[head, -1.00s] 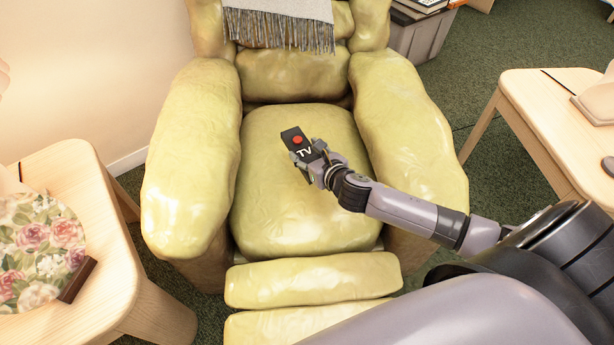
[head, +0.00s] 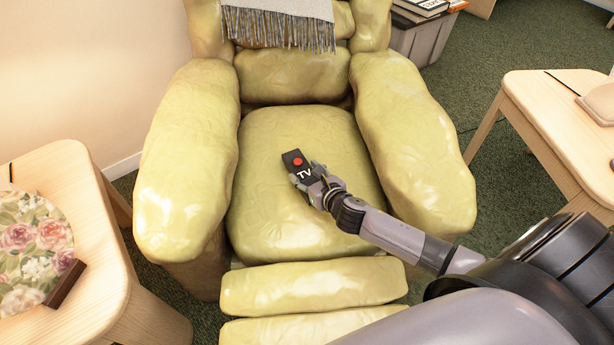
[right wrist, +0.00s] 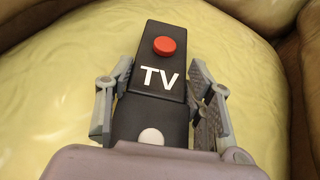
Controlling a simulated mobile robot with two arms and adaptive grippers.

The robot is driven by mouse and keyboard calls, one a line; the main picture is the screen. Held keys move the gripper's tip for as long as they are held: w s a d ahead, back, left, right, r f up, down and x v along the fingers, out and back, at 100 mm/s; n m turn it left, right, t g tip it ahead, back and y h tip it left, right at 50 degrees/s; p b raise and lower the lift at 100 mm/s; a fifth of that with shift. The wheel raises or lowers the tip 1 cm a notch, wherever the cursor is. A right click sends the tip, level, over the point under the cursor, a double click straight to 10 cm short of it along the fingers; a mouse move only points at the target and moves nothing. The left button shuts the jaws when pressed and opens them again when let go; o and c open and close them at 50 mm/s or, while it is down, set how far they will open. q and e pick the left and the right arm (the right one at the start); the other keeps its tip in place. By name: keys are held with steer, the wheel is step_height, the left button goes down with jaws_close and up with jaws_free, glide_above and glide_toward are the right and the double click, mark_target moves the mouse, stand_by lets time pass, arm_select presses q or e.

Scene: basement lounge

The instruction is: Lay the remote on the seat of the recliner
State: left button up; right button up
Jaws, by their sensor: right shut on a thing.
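The remote (head: 294,161) is black with a red button and white TV letters. My right gripper (head: 311,175) is shut on it, over the middle of the recliner seat (head: 268,195). In the right wrist view the remote (right wrist: 161,68) sits between the fingers of my right gripper (right wrist: 158,100), button side up, with the yellow-green seat (right wrist: 50,75) beneath. I cannot tell whether the remote touches the seat. The recliner has two padded arms and a raised footrest (head: 310,287). My left gripper is not in view.
A grey fringed throw (head: 280,25) hangs over the recliner's back. A wooden table (head: 100,235) with a floral round item (head: 35,245) and a brown block stands at left. Another wooden table (head: 545,110) stands at right. A grey bin (head: 425,38) is behind.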

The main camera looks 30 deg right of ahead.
mark_target(304, 172)
steer(key=shift+r, duration=0.1)
steer(key=o, duration=1.3)
steer(key=shift+o, duration=0.2)
steer(key=shift+s+r, duration=0.1)
steer(key=shift+s, duration=0.3)
steer(key=p+v, duration=0.1)
steer(key=v, duration=0.2)
steer(key=shift+w, duration=0.1)
arm_select(q)
steer(key=p+x, duration=0.1)
steer(key=x, duration=0.5)
steer(key=shift+s+f+p, duration=0.2)
steer(key=shift+f+p, duration=0.1)
steer(key=shift+p, duration=0.05)
arm_select(e)
steer(key=v, duration=0.8)
steer(key=shift+s+r, duration=0.1)
steer(key=shift+s, duration=0.1)
arm_select(q)
steer(key=shift+d, duration=0.15)
